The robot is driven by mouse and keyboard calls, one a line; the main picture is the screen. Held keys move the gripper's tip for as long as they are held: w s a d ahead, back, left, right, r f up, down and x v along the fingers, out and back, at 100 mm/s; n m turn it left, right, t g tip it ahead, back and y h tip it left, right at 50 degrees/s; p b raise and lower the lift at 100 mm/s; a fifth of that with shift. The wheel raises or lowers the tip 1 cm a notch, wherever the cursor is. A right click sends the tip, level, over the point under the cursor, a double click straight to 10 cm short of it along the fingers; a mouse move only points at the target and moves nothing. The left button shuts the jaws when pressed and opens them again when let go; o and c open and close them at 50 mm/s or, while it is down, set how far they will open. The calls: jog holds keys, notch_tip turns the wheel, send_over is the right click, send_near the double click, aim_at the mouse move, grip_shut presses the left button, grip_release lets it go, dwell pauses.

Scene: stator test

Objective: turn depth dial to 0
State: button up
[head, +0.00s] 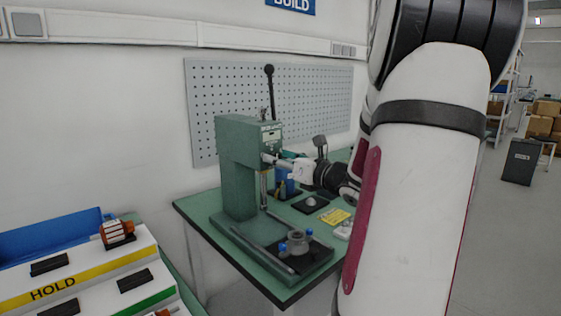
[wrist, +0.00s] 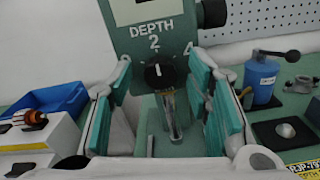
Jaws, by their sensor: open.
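The depth dial (wrist: 158,75) is a small black knob on the green press face, below the word DEPTH, in the wrist view. Its white mark points about straight up, toward the 2. My gripper (wrist: 160,84) is open, with one teal-padded finger on each side of the dial and visible gaps between pads and knob. In the head view my gripper (head: 277,159) is at the front of the green press (head: 238,165), and the dial is hidden there.
The press stands on a green bench (head: 190,207) with a fixture (head: 297,242) at its foot. A blue can (wrist: 263,80) and a dark pad with a metal dome (wrist: 286,130) are to the right. A blue bin (wrist: 55,98) is at left. A pegboard (head: 225,85) is behind.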

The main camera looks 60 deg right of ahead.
grip_shut()
jog(key=shift+n+b, duration=0.35)
jog(key=shift+n, duration=0.05)
jog(key=shift+a+f+n+b, duration=0.1)
jog(key=shift+n+b, duration=2.7)
jog(key=shift+b, duration=0.7)
jog(key=shift+a+f+n+b, duration=0.1)
jog(key=shift+n+b, duration=2.7)
jog(key=shift+b, duration=0.7)
jog(key=shift+d+r, duration=0.1)
